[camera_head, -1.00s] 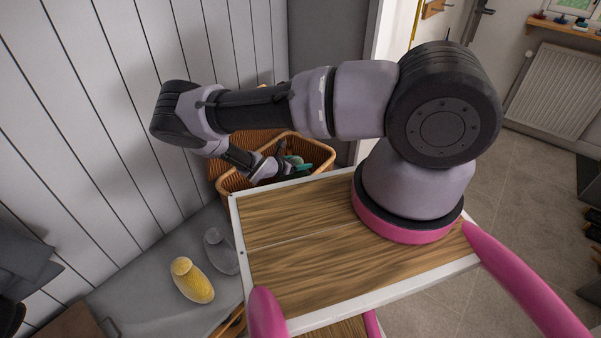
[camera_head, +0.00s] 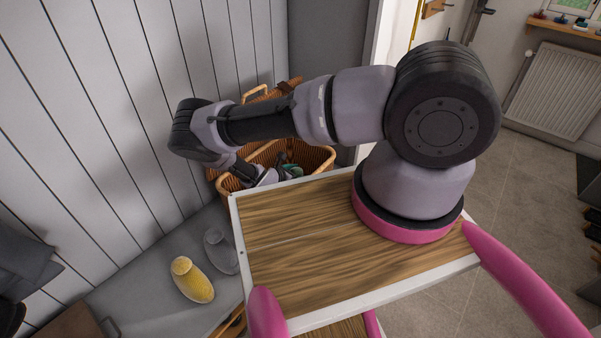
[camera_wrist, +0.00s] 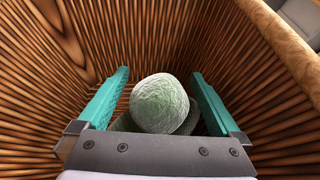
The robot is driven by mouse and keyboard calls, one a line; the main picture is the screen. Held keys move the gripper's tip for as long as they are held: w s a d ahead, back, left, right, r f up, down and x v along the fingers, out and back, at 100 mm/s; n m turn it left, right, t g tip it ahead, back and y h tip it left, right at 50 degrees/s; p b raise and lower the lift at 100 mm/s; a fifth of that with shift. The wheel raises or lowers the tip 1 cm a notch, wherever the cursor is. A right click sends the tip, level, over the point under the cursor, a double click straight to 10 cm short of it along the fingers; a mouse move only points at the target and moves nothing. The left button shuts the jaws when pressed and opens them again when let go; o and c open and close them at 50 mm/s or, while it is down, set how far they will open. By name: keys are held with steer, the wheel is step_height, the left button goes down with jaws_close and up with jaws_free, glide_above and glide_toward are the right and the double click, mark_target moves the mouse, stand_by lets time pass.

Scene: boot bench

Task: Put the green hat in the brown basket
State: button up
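The brown basket (camera_head: 322,157) is woven wicker and stands behind the wooden-topped surface in the head view. Its slatted inner walls (camera_wrist: 250,50) fill the wrist view. The pale green knitted hat (camera_wrist: 160,103) is inside the basket, rounded side up. My gripper (camera_wrist: 159,74) reaches down into the basket, with its two teal fingers spread on either side of the hat. Gaps show between the hat and both fingers. The hat's lower part is hidden behind the gripper's palm. In the head view my gripper (camera_head: 285,173) is partly hidden by the basket and my wrist.
Another wicker basket part with a handle (camera_head: 256,93) stands behind. The panelled wall (camera_head: 120,110) is close on the left. The basket's rim (camera_wrist: 285,35) is near my gripper.

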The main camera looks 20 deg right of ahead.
steer(key=shift+r, duration=0.1)
steer(key=shift+s+a+r, duration=0.1)
steer(key=shift+a+r, duration=0.05)
steer(key=shift+a, duration=0.15)
steer(key=v, duration=1.1)
steer(key=shift+s+a+r, duration=0.1)
steer(key=shift+s, duration=0.05)
